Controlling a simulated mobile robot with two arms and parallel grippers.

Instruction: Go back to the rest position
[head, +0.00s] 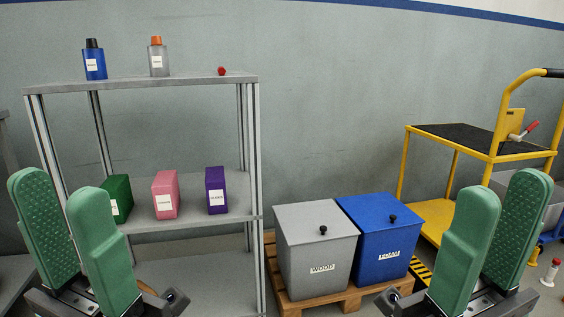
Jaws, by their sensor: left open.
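My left gripper (62,192) is at the lower left, its two green padded fingers pointing up and spread apart with nothing between them. It stands in front of the left part of the grey shelf (240,179). My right gripper (503,190) is at the lower right in a mirrored pose, its green fingers also apart and empty. It stands in front of the yellow cart (455,135). Neither gripper is seen holding anything. The fingers hide part of the shelf, part of the green box (119,193) and the lower part of the cart.
The top shelf carries a blue bottle (95,63), a grey bottle (158,60) with an orange cap and a small red object (221,71). Pink (166,186) and purple (217,180) boxes stand below. Grey (314,243) and blue (381,226) bins sit on a pallet (352,298).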

